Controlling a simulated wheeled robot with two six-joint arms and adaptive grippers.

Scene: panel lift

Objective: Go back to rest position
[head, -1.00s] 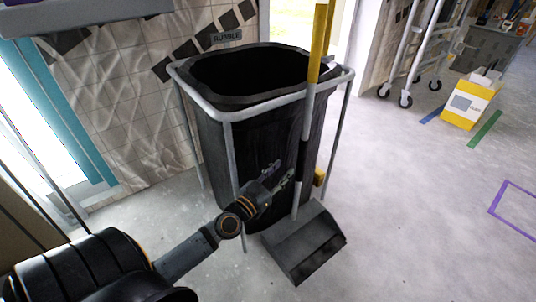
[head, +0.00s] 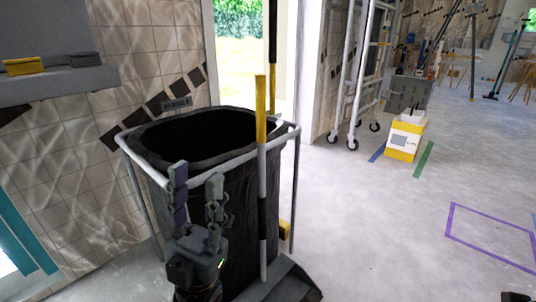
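My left gripper (head: 197,174) is in the lower middle of the head view, with its fingers pointing up. The two fingers are apart, with nothing between them. It shows in front of the black rubble bin (head: 235,190); I cannot tell whether it touches the bin or its frame. A small dark piece at the bottom right edge may be part of my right arm, too little to show its fingers.
The bin's grey tube frame (head: 205,184), a yellow, black and white pole (head: 261,110) and a black dustpan (head: 285,283) stand close by the gripper. A yellow and white box (head: 405,137) and a wheeled scaffold (head: 357,85) are farther back. The floor at right is largely clear.

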